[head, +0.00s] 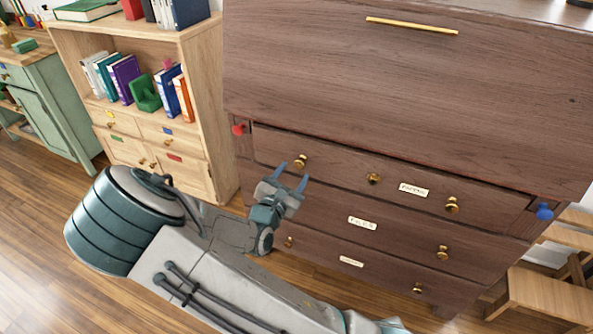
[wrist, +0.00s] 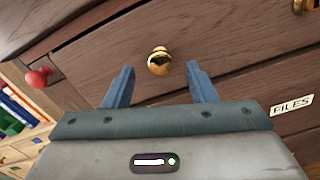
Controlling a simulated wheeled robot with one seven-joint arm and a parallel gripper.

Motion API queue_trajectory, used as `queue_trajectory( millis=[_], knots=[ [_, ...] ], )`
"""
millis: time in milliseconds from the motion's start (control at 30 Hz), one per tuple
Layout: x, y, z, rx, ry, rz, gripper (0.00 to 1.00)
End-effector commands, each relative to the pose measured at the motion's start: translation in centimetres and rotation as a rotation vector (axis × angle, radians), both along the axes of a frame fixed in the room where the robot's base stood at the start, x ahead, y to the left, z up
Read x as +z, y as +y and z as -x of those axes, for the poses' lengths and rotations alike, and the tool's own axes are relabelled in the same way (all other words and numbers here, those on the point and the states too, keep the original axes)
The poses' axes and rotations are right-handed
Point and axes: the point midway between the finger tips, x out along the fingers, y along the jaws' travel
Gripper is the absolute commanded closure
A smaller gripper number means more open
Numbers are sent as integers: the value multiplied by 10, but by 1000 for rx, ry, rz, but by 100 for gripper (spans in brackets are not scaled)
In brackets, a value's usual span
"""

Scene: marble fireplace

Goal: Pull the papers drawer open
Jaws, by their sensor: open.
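The dark wooden bureau has a top drawer (head: 335,166) with a small label (head: 413,189) that seems to read "PAPERS". This drawer looks shut. Its left brass knob (head: 300,161) also shows in the wrist view (wrist: 159,62), just beyond and between my fingertips. A middle brass fitting (head: 374,178) and a right knob (head: 452,204) are on the same drawer. My gripper (head: 292,175) is open and points at the left knob, one finger to each side. The fingers do not appear to touch the knob.
Below is a drawer labelled FILES (head: 362,223). A red knob (head: 238,129) and a blue knob (head: 545,211) flank the top drawer. A slanted front (head: 400,85) is above. A pale bookcase (head: 205,95) stands left; a wooden stool (head: 540,296) is right.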

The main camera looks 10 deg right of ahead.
Motion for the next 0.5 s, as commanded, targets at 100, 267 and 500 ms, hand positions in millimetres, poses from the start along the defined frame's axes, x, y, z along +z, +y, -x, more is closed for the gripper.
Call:
queue_trajectory(
  millis=[100, 267, 500],
  knots=[
    [-1, -11, -15, -1, -1, 0, 49],
    [0, -19, -26, -1, 0, 1, 49],
    [0, -21, -29, 0, 0, 0, 49]
  ],
)
